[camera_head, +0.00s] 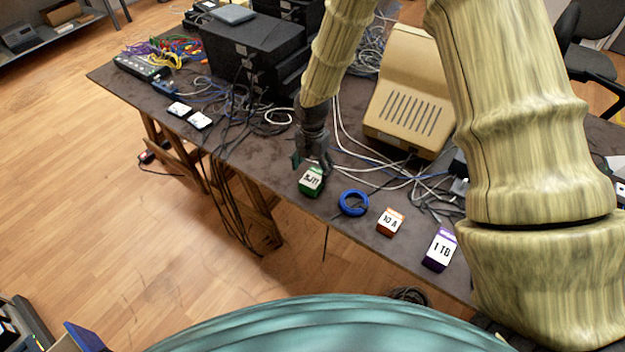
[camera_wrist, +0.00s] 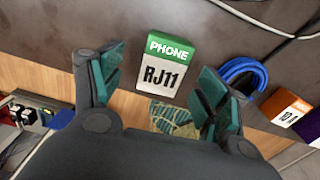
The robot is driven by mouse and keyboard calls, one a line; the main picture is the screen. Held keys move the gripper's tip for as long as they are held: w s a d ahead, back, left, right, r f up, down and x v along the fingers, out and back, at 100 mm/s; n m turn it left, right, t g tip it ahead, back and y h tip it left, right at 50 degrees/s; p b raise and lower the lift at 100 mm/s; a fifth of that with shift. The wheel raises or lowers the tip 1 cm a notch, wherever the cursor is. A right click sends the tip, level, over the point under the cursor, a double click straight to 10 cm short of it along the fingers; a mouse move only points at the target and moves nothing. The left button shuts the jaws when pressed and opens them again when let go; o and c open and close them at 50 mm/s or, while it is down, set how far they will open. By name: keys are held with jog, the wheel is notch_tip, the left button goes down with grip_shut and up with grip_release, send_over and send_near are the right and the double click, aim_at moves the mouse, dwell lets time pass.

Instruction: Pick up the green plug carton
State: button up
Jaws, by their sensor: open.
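The green plug carton (camera_head: 311,181) stands near the front edge of the dark table, with a white label. In the wrist view the carton (camera_wrist: 165,65) shows a green top band reading "PHONE" and a white face reading "RJ11". My gripper (camera_head: 312,160) is above and just behind it in the head view. In the wrist view my gripper (camera_wrist: 158,88) is open, with one teal-padded finger to each side of the carton's lower part. The carton lies beyond or between the fingertips; I cannot tell whether they touch it.
Right of the carton are a blue cable coil (camera_head: 354,203), an orange-and-white "10 A" carton (camera_head: 390,222) and a purple-and-white "1 TB" carton (camera_head: 440,249). A beige case (camera_head: 411,95) and loose cables lie behind. Black boxes (camera_head: 252,45) stand back left. The table edge is close in front.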

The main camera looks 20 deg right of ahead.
aim_at(313, 177)
jog(key=shift+s+f, duration=0.2)
jog(key=shift+s+f+p, duration=0.1)
jog(key=shift+f+p, duration=0.95)
jog(key=shift+f, duration=1.35)
jog(key=c, duration=1.2)
